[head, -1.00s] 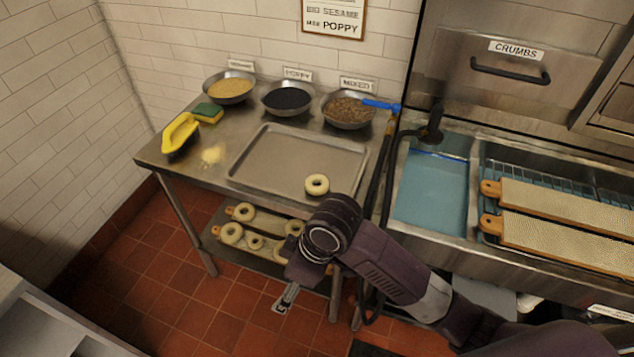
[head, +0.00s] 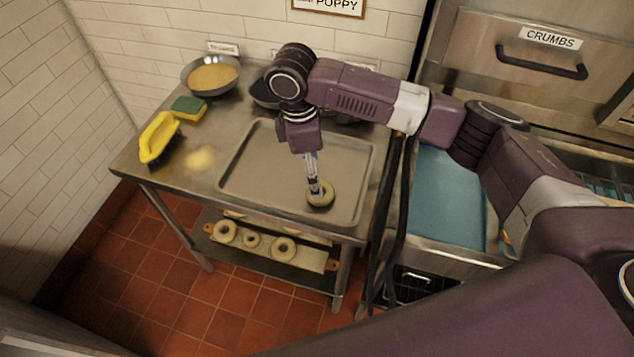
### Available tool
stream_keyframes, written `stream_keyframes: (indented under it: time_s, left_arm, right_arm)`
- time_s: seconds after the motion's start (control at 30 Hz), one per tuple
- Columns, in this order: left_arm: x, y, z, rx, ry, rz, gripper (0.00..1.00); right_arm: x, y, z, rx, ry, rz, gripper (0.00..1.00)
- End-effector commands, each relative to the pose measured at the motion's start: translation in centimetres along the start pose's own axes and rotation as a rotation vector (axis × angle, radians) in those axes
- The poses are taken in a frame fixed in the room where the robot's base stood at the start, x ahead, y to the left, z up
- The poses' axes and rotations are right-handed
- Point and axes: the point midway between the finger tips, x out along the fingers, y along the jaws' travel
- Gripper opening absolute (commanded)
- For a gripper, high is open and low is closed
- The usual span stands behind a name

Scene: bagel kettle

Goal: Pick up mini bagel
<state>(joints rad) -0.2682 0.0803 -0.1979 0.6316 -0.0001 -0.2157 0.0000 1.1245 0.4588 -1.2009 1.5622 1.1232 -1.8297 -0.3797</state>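My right gripper (head: 314,188) points down at this bagel from above. Its fingertips are at the bagel's hole and its back left side, and overlap it in the picture. I cannot tell whether the fingers grip the dough. On the lower shelf, a smaller bagel (head: 251,234) lies between two larger bagels (head: 225,222) (head: 284,239) on a board. My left gripper is out of view.
A yellow-handled tool (head: 158,138), a sponge (head: 188,108) and a bowl of pale seeds (head: 212,77) stand on the table's left side. My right arm hides much of the other bowls. The tray's left part is bare.

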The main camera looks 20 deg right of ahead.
Motion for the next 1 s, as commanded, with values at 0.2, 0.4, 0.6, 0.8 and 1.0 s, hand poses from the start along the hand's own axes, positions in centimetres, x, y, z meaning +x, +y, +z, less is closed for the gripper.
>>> stream_keyframes:
  time_s: [0.2, 0.4, 0.6, 0.8, 1.0]
  left_arm:
    - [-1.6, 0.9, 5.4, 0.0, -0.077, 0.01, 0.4]
    - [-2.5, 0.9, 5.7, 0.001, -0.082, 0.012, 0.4]
    - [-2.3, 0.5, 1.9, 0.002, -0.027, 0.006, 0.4]
    - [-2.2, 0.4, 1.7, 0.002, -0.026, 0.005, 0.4]
    - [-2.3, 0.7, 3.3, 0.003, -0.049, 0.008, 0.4]
  right_arm:
    - [2.4, 0.0, 0.4, 0.002, -0.003, -0.003, 0.7]
    - [5.5, 0.0, 0.6, 0.0, -0.001, -0.001, 0.7]
    - [6.5, 0.0, 0.5, -0.001, 0.0, 0.001, 0.7]
    - [6.4, 0.0, 0.5, -0.001, 0.0, 0.002, 0.63]
    - [6.4, 0.0, 0.5, 0.0, 0.001, 0.002, 0.41]
